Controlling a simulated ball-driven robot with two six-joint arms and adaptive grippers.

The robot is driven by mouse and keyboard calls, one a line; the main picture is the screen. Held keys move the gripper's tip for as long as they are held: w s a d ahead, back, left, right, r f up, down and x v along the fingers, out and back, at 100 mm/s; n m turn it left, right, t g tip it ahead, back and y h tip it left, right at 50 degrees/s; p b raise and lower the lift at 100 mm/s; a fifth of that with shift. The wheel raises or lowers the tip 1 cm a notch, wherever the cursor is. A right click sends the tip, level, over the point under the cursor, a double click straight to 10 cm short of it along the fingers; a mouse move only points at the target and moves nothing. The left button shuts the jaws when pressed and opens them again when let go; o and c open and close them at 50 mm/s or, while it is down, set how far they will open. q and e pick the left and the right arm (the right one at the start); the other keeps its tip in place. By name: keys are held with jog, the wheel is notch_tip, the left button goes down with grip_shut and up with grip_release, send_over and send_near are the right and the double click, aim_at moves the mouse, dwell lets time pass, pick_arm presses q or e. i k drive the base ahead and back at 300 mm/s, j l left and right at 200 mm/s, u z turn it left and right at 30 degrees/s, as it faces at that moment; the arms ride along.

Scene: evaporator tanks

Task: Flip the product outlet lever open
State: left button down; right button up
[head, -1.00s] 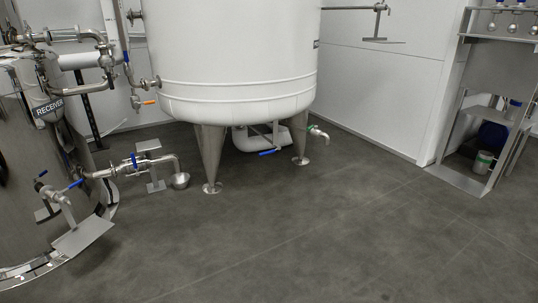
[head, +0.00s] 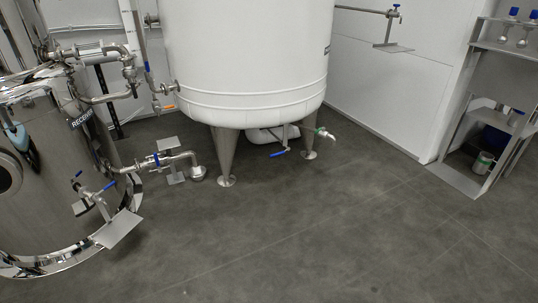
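Neither of my grippers shows in the head view. No label visible here names the product outlet, so I cannot tell which lever it is. A blue lever (head: 279,153) sits on the pipe under the white tank (head: 255,70). A green-handled valve with a spout (head: 328,137) sticks out at the tank's lower right. On the left, the steel receiver tank (head: 45,205) has an outlet with a blue lever (head: 106,187) near its base. A further blue handle (head: 156,159) is on the low pipe between the tanks. An orange lever (head: 168,107) is at the white tank's left side.
The grey floor (head: 300,235) is clear in front of the tanks. Flat metal plates (head: 122,229) stand low by the receiver. A metal rack (head: 465,130) with a bucket (head: 482,162) stands at the right. A wall-side pipe with a plate (head: 393,46) is at the back.

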aim_at(288, 149)
jog(key=i+l+u, duration=0.15)
jog(key=i+l, duration=0.15)
jog(key=i+l+u, duration=0.1)
jog(key=i+l, duration=0.25)
jog(key=i+l+u, duration=0.15)
jog(key=i+l, duration=0.2)
jog(key=i+l+u, duration=0.15)
jog(key=i+l, duration=0.2)
jog(key=i+l+u, duration=0.1)
jog(key=i+l, duration=0.2)
jog(key=l, duration=0.2)
jog(key=i+l+u, duration=0.15)
jog(key=l, duration=0.3)
jog(key=i+l+u, duration=0.15)
jog(key=i+l, duration=0.2)
jog(key=l, duration=0.15)
jog(key=i+l+u, duration=0.1)
jog(key=i+l, duration=0.15)
jog(key=l, duration=0.25)
